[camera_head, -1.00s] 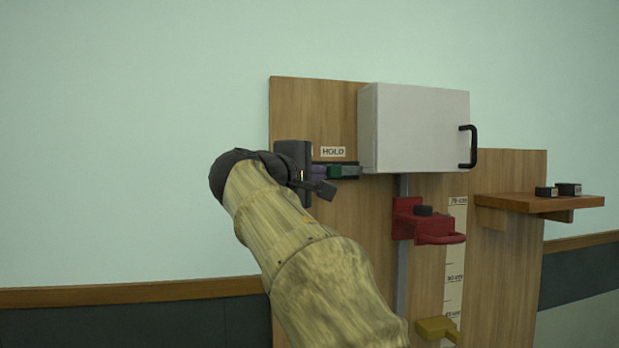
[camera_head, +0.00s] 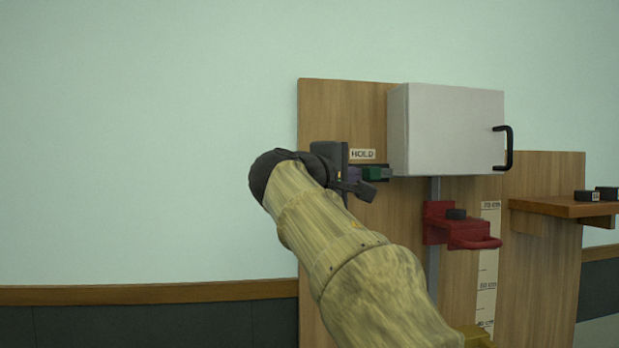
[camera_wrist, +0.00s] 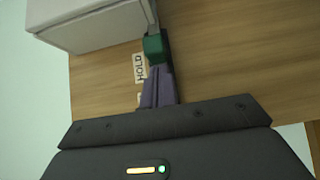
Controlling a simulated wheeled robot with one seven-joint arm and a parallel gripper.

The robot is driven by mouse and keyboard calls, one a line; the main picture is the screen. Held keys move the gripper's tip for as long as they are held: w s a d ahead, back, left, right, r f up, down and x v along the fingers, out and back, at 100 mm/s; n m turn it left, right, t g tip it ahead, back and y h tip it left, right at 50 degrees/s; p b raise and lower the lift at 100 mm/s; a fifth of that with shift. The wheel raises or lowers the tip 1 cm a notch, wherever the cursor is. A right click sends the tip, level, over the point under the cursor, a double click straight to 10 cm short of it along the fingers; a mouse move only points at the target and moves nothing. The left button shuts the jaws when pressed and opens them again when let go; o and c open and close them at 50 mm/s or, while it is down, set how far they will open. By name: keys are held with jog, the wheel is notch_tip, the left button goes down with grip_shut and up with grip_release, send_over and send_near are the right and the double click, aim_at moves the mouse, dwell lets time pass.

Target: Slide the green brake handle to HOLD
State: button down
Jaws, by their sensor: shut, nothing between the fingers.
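The green brake handle (camera_head: 374,174) sits on a short dark rail (camera_head: 388,173) on the wooden board. It also shows in the wrist view (camera_wrist: 155,48). The HOLD label (camera_head: 363,155) is just above the rail, and in the wrist view the label (camera_wrist: 140,68) lies beside the handle. My gripper (camera_head: 355,174) is left of the handle, level with it. Its purple fingers (camera_wrist: 158,88) are shut and empty, with their tips at or very near the handle's left side. I cannot tell whether they touch. The rail's left part is hidden behind my gripper.
A light grey cabinet (camera_head: 445,130) with a black handle (camera_head: 507,148) is close right of the rail. Below it a red bracket (camera_head: 460,228) sits on a vertical metal rail beside a scale strip (camera_head: 488,270). A wooden shelf (camera_head: 560,207) is at right. Left is bare wall.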

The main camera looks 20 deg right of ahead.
jog(key=w+a+b+v, duration=0.1)
jog(key=b+v, duration=0.2)
jog(key=v, duration=0.9)
jog(key=shift+w+a+b, duration=0.25)
jog(key=shift+b, duration=0.15)
jog(key=shift+w+f, duration=0.1)
jog(key=w+a+f+n+y, duration=0.1)
jog(key=w+f+n+y, duration=0.15)
jog(key=f, duration=0.55)
jog(key=w+a+f+n+y, duration=0.15)
jog(key=w+f, duration=0.25)
jog(key=f, duration=0.4)
notch_tip(320, 180, down, 21)
jog(key=m+g+y, duration=0.2)
jog(key=g+y, duration=0.2)
jog(key=y, duration=0.1)
jog(key=s+f+m+g+y, duration=0.2)
jog(key=s+f+m, duration=0.2)
jog(key=s+f, duration=0.6)
jog(key=s+d+f+m+g+y+b, duration=0.1)
jog(key=s+f+m, duration=0.4)
jog(key=s+f, duration=0.5)
notch_tip(320, 180, down, 5)
jog(key=shift+f+m+g+y, duration=0.1)
jog(key=shift+m+g+y, duration=0.2)
jog(key=shift+g+y, duration=0.6)
jog(key=shift+d, duration=0.1)
